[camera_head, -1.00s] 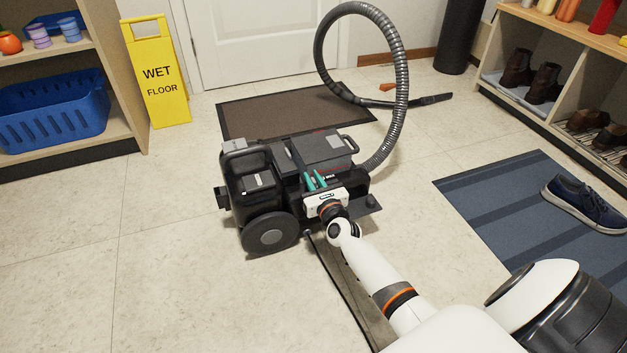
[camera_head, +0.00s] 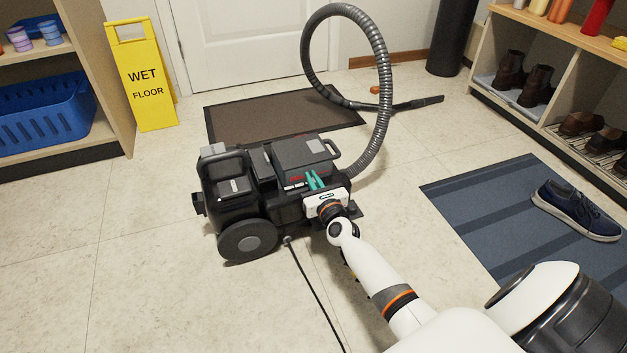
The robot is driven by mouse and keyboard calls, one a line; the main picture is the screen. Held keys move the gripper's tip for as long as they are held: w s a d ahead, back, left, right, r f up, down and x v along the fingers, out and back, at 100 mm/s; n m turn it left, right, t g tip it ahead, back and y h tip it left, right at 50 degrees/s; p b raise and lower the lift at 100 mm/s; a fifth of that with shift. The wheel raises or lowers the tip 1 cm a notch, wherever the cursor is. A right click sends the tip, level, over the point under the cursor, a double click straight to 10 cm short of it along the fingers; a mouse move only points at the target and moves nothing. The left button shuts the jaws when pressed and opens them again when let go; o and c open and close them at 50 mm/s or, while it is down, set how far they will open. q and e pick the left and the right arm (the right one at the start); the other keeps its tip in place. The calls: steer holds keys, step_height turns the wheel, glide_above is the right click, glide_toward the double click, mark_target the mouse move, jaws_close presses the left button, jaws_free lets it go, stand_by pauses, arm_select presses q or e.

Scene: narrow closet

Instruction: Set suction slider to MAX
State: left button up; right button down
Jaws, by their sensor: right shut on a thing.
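A black vacuum cleaner (camera_head: 235,185) with a dark grey top stands on the tiled floor in the middle of the head view. My right gripper (camera_head: 314,181) reaches its right front part from the lower right. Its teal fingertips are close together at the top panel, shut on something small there. The suction slider and its markings are too small and too covered by the gripper to make out. My left gripper is not in view.
A ribbed hose (camera_head: 383,90) loops up behind the vacuum to the floor. A power cord (camera_head: 312,283) runs forward. A brown mat (camera_head: 270,119), yellow wet-floor sign (camera_head: 147,85), striped blue rug (camera_head: 490,210) and shoe shelf (camera_head: 560,60) stand around. Floor at left is clear.

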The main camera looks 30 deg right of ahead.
steer(key=c, duration=1.5)
jaws_free()
steer(key=shift+d, duration=0.25)
steer(key=shift+s, duration=0.1)
steer(key=p+v, duration=0.4)
steer(key=v, duration=0.8)
